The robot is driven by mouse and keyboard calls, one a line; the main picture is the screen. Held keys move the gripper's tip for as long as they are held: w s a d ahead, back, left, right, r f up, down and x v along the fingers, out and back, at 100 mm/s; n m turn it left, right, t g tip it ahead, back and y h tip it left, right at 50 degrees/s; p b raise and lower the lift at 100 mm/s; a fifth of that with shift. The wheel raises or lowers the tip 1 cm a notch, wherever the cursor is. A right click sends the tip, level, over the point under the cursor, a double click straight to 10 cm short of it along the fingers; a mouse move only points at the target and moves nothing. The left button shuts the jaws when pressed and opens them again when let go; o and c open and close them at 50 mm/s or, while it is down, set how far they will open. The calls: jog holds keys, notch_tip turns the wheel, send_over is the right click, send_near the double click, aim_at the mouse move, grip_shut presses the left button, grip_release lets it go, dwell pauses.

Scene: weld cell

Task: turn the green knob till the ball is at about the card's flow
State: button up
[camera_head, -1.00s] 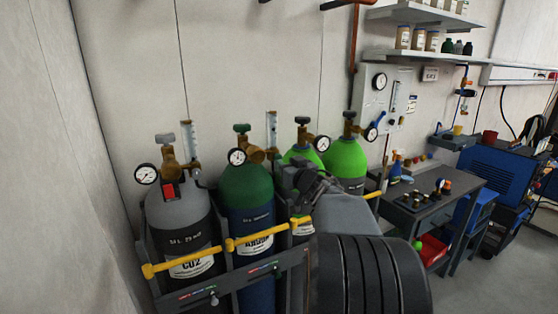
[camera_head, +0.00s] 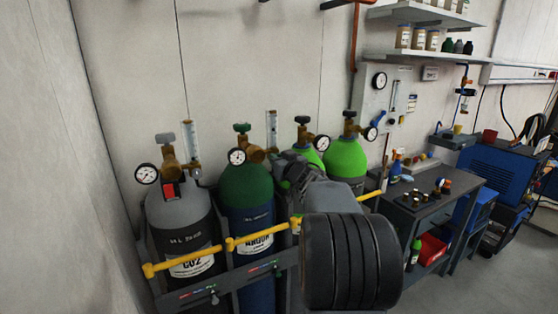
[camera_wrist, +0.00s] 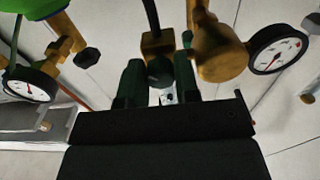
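The argon cylinder (camera_head: 247,190) is dark green, with a brass regulator, a round gauge (camera_head: 237,156) and a clear flow tube (camera_head: 271,130). The ball in the tube is too small to make out.
A grey CO2 cylinder (camera_head: 180,215) stands left and a light green cylinder (camera_head: 346,158) right. Yellow bars (camera_head: 255,238) cross the rack. Gauges flank my gripper, right (camera_wrist: 278,50) and left (camera_wrist: 30,85). A dark bench (camera_head: 425,215) stands right.

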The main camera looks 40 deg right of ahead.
jog(key=shift+c, duration=1.2)
jog(key=shift+n, duration=0.3)
jog(key=shift+n+b, duration=1)
jog(key=shift+n, duration=1.7)
jog(key=o, duration=0.6)
jog(key=shift+o, duration=0.2)
